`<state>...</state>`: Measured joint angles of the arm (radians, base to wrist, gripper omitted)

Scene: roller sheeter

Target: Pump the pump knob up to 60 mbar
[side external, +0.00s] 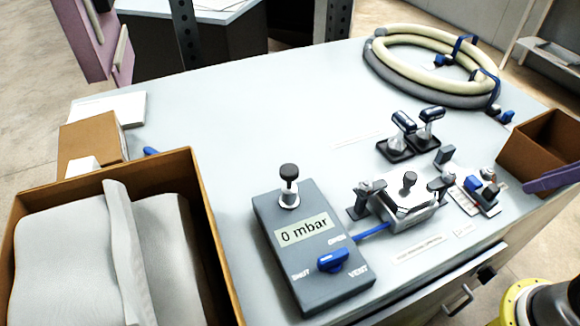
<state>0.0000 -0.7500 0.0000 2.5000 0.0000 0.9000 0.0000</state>
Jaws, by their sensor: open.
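The pump knob (289,171) is a dark round cap on a short metal stem. It stands upright at the back of a grey pump box (340,295). The display (303,229) on the box reads 0 mbar. A blue valve handle (333,260) sits near the front of the box among the labels SHUT, OPEN and VENT; I cannot tell for certain which one it points to. A blue hose (372,232) runs from the box to a metal clamp fixture (407,203) on its right. My gripper is not in view.
A brown box with grey padding (60,265) stands left of the pump box. Two dark-handled toggle clamps (404,122), small fittings (478,194) and a brown bin (552,150) lie to the right. A coiled hose (385,80) lies at the back. The table's middle (250,115) is clear.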

